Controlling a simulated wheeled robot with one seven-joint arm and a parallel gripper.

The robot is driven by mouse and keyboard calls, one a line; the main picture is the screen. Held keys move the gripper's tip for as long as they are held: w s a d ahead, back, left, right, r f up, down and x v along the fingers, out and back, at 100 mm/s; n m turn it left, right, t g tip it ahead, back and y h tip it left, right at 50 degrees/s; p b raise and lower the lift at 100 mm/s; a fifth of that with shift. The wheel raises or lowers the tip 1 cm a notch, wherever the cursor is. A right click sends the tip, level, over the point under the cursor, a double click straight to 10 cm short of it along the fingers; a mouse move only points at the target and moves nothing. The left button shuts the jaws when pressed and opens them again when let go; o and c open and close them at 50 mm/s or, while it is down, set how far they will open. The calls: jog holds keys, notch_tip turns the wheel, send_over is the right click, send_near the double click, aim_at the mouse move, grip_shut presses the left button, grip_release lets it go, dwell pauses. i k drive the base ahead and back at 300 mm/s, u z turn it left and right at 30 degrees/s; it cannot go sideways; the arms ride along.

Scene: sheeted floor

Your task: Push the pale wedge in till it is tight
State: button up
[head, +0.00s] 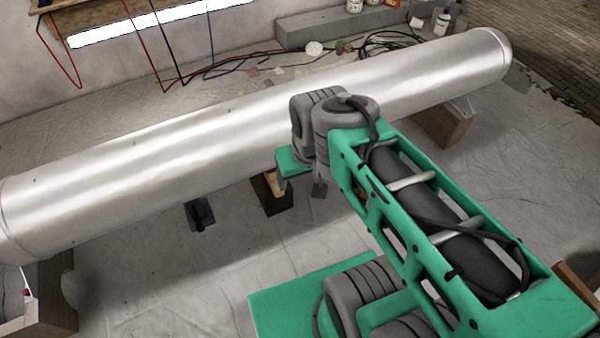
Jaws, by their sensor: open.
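A long silvery metal cylinder (180,135) lies across the view on wooden supports. Below its middle stands a small dark wooden block (270,197). A small pale piece, which looks like the pale wedge (276,183), shows at the block's top, close under the cylinder. My wrist hides part of this spot, and I cannot tell whether the wedge touches the cylinder. My gripper (319,188) is just right of the wedge, mostly hidden behind my arm. It is open, and nothing shows in it.
A dark block (200,214) sits under the cylinder to the left. Wooden cradles stand at the left end (50,290) and right end (446,125). Cables (395,45) and bottles (441,22) lie behind the cylinder. The sheeted floor (180,270) in front is mostly clear.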

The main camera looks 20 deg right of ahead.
aim_at(270, 175)
jog(key=u, duration=0.85)
jog(key=i, duration=0.75)
jog(key=u, duration=2.65)
jog(key=i, duration=0.3)
jog(key=z, duration=1.9)
